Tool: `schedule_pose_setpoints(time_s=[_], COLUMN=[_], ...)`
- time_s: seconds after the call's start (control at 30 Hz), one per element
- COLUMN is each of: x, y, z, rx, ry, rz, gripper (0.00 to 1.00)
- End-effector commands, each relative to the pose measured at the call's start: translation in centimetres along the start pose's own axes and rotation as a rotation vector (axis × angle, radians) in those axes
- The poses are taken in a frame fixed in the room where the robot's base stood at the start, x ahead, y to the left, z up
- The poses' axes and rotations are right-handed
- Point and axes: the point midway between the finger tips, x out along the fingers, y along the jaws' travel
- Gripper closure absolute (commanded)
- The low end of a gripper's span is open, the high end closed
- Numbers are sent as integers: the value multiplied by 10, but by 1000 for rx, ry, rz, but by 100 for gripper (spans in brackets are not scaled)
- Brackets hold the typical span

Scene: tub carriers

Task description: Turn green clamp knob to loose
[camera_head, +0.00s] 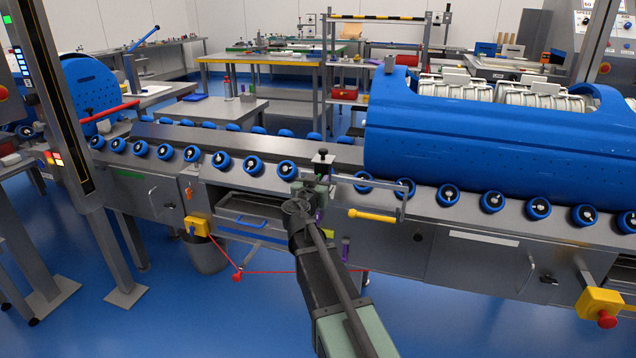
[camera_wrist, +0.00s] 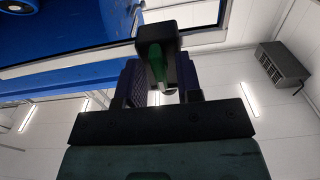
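The green clamp knob (camera_wrist: 154,62) shows in the wrist view as a narrow green part against a dark block (camera_wrist: 170,45). It lies just beyond my gripper (camera_wrist: 158,80), in line with the gap between the fingers. The two dark, purple-padded fingers stand apart, with some background visible between them. I cannot tell whether either finger touches the knob. In the head view my gripper (camera_head: 312,192) is at the conveyor's front edge, below a small black-topped post (camera_head: 323,156). The green knob is not clearly seen there; my gripper and arm cover that spot.
A grey bar frame with a yellow handle (camera_head: 371,215) is just right of my gripper. The large blue tub carrier (camera_head: 470,140) lies on the conveyor to the right. Blue rollers (camera_head: 287,169) line the conveyor's front edge. An open drawer (camera_head: 250,212) is left of my arm.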

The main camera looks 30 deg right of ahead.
Motion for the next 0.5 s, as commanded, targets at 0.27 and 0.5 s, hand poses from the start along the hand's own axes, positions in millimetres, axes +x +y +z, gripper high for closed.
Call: schedule_pose_setpoints(time_s=[0.27, 0.5], x=[0, 0], y=[0, 0], z=[0, 0], rx=[0, -21], ry=[0, 0], rz=[0, 0], gripper=[100, 100])
